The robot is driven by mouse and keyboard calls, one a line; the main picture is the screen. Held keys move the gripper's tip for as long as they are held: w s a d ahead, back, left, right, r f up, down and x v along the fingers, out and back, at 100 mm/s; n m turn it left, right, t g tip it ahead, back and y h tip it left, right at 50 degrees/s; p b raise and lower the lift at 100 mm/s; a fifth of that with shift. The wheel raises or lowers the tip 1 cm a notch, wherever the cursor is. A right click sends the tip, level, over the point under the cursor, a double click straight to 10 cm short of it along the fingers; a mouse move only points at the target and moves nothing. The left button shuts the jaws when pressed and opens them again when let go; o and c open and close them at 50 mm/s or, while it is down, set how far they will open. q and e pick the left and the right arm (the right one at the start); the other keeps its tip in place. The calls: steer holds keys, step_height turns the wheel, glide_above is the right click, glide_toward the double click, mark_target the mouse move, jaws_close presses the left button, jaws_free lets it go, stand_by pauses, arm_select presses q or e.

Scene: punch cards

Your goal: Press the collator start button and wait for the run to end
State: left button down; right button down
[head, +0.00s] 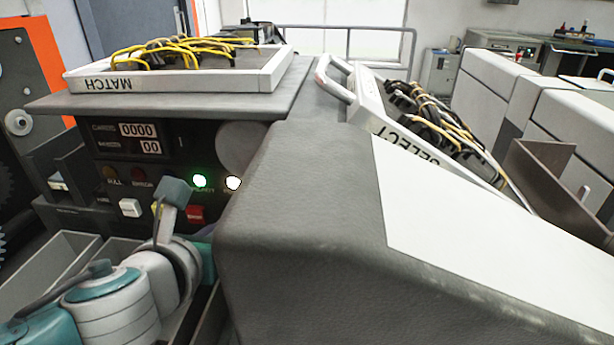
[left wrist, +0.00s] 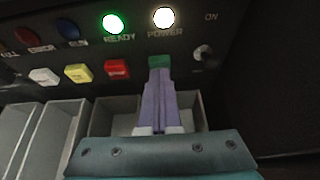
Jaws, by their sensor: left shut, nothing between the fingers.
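The collator's dark control panel (head: 112,165) faces me at the left of the head view. In the left wrist view, a green block (left wrist: 159,61), apparently the start button, sits in line with white (left wrist: 44,76), yellow (left wrist: 78,73) and red (left wrist: 116,68) buttons. My left gripper (left wrist: 158,76) is shut and empty, its purple fingers pointing at the green button and overlapping its lower part. I cannot tell whether they touch. The READY lamp (left wrist: 116,22) glows green and the POWER lamp (left wrist: 164,17) white. The RUN lamp (left wrist: 68,28) is dark. The counters (head: 138,130) read 0000 and 00.
A knob (left wrist: 203,53) sits right of the green button. Grey pockets (left wrist: 112,105) lie below the panel. The collator's grey housing (head: 290,200) bulges right of my left arm. The MATCH tray (head: 170,82) and SELECT tray (head: 368,110) hold wires on top.

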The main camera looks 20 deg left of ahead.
arm_select(q)
steer(key=shift+w+f, duration=0.2)
steer(key=shift+w, duration=0.15)
steer(key=shift+w+a, duration=0.1)
steer(key=shift+w, duration=0.15)
stand_by(0.3)
steer(key=s+f+p+v, duration=0.1)
steer(key=p+v, duration=0.5)
steer(key=v, duration=1)
steer(key=shift+s+d+f, duration=0.25)
steer(key=shift+s+f, duration=0.05)
steer(key=shift+f, duration=0.25)
steer(key=s+d+b, duration=0.1)
steer(key=s+d, duration=0.1)
steer(key=s, duration=0.8)
steer(key=s+d+b, duration=0.2)
steer(key=s+d, duration=0.1)
steer(key=s, duration=0.8)
steer(key=shift+s, duration=0.2)
steer(key=shift+w, duration=0.1)
